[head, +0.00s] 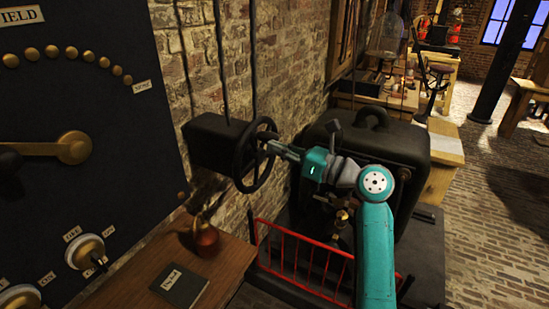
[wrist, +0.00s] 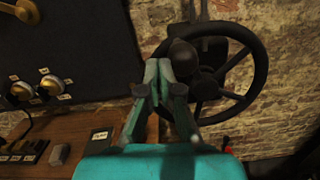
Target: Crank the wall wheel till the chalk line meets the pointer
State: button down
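The wall wheel (head: 243,160) is a black spoked handwheel in front of a dark box on the brick wall. It fills the upper right of the wrist view (wrist: 262,72). A dark rounded knob (wrist: 183,55) shows at the wheel's left side. My gripper (head: 271,147) reaches the wheel's right side in the head view. In the wrist view its teal fingertips (wrist: 158,72) are drawn together just left of the knob, with nothing clearly seen between them. Whether they touch the wheel I cannot tell. I cannot make out a chalk line or a pointer.
A dark panel (head: 60,200) with brass studs and knobs stands at the left. Below the wheel are a wooden bench (head: 140,287) with a copper-coloured pot (head: 206,240) and a dark book (head: 180,285), and a red rail (head: 305,262). A large black cabinet (head: 400,143) stands behind my arm.

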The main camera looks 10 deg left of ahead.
jog(key=shift+w+d+r+m, duration=0.25)
jog(key=shift+w+r+m, duration=0.15)
jog(key=shift+w+m, duration=0.25)
dwell(0.3)
